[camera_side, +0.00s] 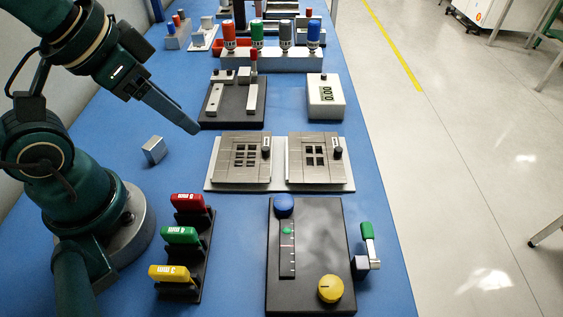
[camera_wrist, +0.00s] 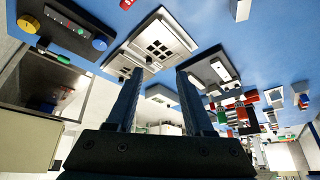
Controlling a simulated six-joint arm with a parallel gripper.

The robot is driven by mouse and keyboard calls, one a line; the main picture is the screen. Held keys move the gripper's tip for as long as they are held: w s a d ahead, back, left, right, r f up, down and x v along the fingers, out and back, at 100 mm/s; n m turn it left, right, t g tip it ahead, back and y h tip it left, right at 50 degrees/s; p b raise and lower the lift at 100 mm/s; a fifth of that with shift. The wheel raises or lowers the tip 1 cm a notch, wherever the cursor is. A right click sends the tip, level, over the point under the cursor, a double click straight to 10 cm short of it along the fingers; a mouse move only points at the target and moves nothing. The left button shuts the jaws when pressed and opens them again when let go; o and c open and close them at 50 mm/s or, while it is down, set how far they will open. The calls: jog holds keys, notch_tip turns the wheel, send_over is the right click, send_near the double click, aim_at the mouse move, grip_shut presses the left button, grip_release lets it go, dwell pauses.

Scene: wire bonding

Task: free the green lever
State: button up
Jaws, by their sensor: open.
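The green lever (camera_side: 367,231) stands on the right side of a black panel box (camera_side: 318,240) at the front right of the blue bench. Its metal shaft runs down to a small block at the box's side. In the wrist view a green piece, likely the lever (camera_wrist: 62,59), shows beside the box at the upper left. My gripper (camera_side: 192,127) is high above the bench, left of the two grey plates and well apart from the lever. In the wrist view its two fingers (camera_wrist: 159,75) are spread apart with nothing between them.
The box carries a blue knob (camera_side: 283,204) and a yellow dial (camera_side: 330,289). Red, green and yellow labelled blocks (camera_side: 180,235) stand in a black rack to its left. Grey plates (camera_side: 279,184) lie behind it. A small metal block (camera_side: 153,150) is near my arm. The floor lies right of the bench.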

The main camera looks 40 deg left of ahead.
jog(key=w+d+r+m, duration=0.2)
jog(key=w+r+m, duration=0.4)
jog(key=r+m, duration=0.35)
jog(key=m+g, duration=0.6)
jog(key=m, duration=1.1)
send_over(368, 229)
notch_tip(368, 229, down, 17)
jog(key=shift+f, duration=2.55)
grip_shut()
